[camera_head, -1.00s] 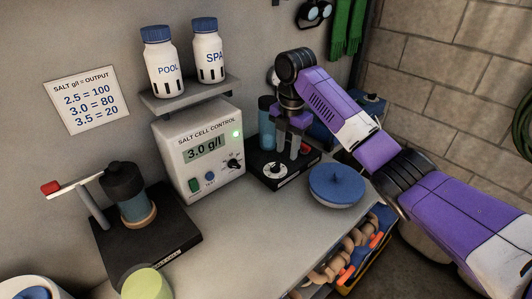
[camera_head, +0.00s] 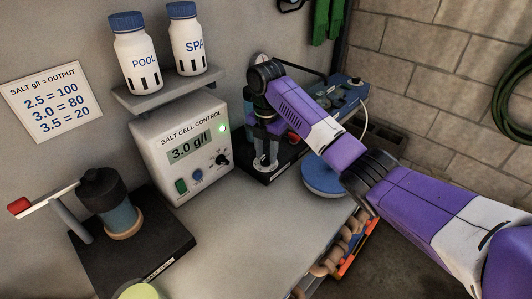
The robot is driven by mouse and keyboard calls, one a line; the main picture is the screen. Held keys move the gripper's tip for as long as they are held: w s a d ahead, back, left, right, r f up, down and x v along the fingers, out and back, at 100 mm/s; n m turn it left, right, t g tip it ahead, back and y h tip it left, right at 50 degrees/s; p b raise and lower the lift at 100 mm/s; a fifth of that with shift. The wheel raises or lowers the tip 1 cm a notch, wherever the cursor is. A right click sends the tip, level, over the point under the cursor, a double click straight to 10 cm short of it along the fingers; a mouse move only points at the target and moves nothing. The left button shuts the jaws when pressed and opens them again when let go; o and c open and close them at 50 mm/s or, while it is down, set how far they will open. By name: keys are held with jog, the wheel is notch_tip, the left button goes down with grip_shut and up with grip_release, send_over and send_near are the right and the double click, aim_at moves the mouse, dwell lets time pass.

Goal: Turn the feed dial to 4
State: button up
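The feed unit is a black base (camera_head: 288,157) with a bluish clear cylinder (camera_head: 249,112) at its back, right of the salt cell control box. A pale round dial (camera_head: 262,169) sits at the front of this base. My gripper (camera_head: 265,159) points down right at the dial, with its fingers over or around the dial's middle. The fingers hide the dial's pointer and most of its marks, so its setting cannot be read. Whether the fingers grip the knob is too small to tell.
The salt cell control box (camera_head: 187,151) reads 3.0 g/l, with a black knob and green light. A round blue-lidded tub (camera_head: 323,180) stands close right of the feed unit. A lever device (camera_head: 122,215) stands at left. The front middle bench is clear.

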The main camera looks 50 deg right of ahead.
jog(key=shift+f, duration=0.15)
grip_shut()
dwell(0.4)
